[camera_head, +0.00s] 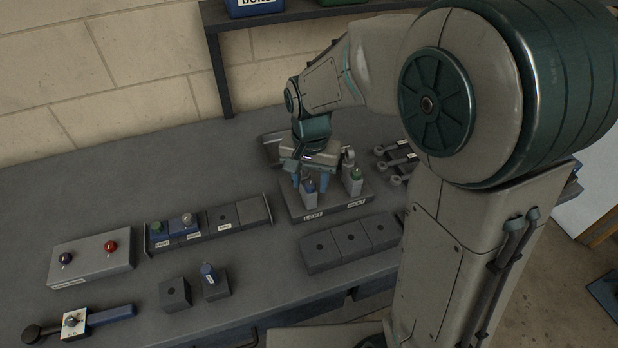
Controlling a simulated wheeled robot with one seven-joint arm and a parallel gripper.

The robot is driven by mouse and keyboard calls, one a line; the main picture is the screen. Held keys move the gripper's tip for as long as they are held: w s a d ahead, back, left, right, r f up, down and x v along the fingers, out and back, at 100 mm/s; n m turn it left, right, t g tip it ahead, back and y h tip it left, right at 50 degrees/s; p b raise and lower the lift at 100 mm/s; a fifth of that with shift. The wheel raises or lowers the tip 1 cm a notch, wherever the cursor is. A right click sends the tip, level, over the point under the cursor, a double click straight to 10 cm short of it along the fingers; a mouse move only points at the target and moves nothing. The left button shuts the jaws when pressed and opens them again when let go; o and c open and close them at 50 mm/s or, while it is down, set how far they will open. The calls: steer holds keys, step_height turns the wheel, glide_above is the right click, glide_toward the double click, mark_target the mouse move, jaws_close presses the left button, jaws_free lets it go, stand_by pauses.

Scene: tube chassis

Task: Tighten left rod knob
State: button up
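A dark block with a left and a right label (345,207) stands on the bench near the middle of the head view. On its left side is a light upright piece with a blue top (309,187), which I take as the left rod knob. On its right side is a similar piece with a green top (354,175). My gripper (311,180) points down over the left piece. Its two bluish fingers show apart, one on each side of the blue top, with small gaps. Whether either finger touches it is too small to tell.
A grey box with a blue and a red ball knob (92,259) stands at the left. A long rack (238,228) holds several blocks. Two small dark blocks (175,294) and a dark-handled tool (112,316) lie in front. Several rods (396,160) lie at the right. The left back bench is clear.

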mark_target(311, 184)
step_height(311, 184, up, 14)
stand_by(0.6)
steer(key=shift+d+f, duration=0.1)
stand_by(2.4)
steer(key=s+d+f+n+t, duration=0.1)
steer(key=s+d+f, duration=0.2)
steer(key=s+d, duration=0.2)
steer(key=s+d+f+n+t, duration=0.1)
steer(key=s+d+f+n, duration=0.1)
steer(key=s+d, duration=0.4)
steer(key=shift+s+d+f+t, duration=0.3)
steer(key=shift+s+f+t, duration=0.1)
steer(key=shift+s+f, duration=0.4)
